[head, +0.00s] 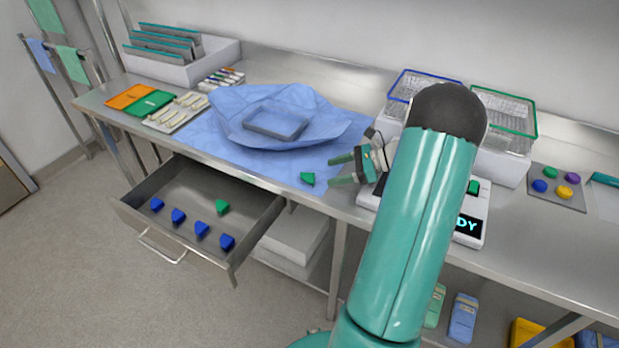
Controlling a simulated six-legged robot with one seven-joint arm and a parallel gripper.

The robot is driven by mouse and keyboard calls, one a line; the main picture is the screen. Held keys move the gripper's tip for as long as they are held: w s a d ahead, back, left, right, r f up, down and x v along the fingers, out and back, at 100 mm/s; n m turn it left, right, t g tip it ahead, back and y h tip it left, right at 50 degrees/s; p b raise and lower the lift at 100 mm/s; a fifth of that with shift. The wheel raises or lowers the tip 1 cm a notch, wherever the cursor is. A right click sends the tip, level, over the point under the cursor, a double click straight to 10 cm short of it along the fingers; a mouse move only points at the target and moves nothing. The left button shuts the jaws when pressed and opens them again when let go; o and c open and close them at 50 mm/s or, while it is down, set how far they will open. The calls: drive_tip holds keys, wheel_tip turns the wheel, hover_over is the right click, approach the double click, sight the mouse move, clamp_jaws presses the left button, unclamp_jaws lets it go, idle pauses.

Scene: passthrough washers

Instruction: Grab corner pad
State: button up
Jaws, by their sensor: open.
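A small green corner pad (307,178) lies near the front edge of the blue wrap sheet (205,131) on the steel table. In the open drawer (150,193) lie another green corner pad (222,206) and several blue corner pads (178,216). My gripper (332,170) is open and empty, with its fingers pointing left. Its fingertips are just right of the green pad on the table, apart from it in the picture. Their height above the table is hard to tell. My teal arm hides part of the table to the right.
A grey tray (275,121) sits on the crumpled blue wrap. A white device (471,217) with a lit display is partly behind my arm. Wire baskets (507,120) stand at the back right. The drawer juts out at front left.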

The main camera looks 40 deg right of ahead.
sight(310, 177)
drive_tip(key=x, duration=0.8)
drive_tip(key=shift+w, duration=0.15)
drive_tip(key=shift+c, duration=0.4)
drive_tip(key=c, duration=1)
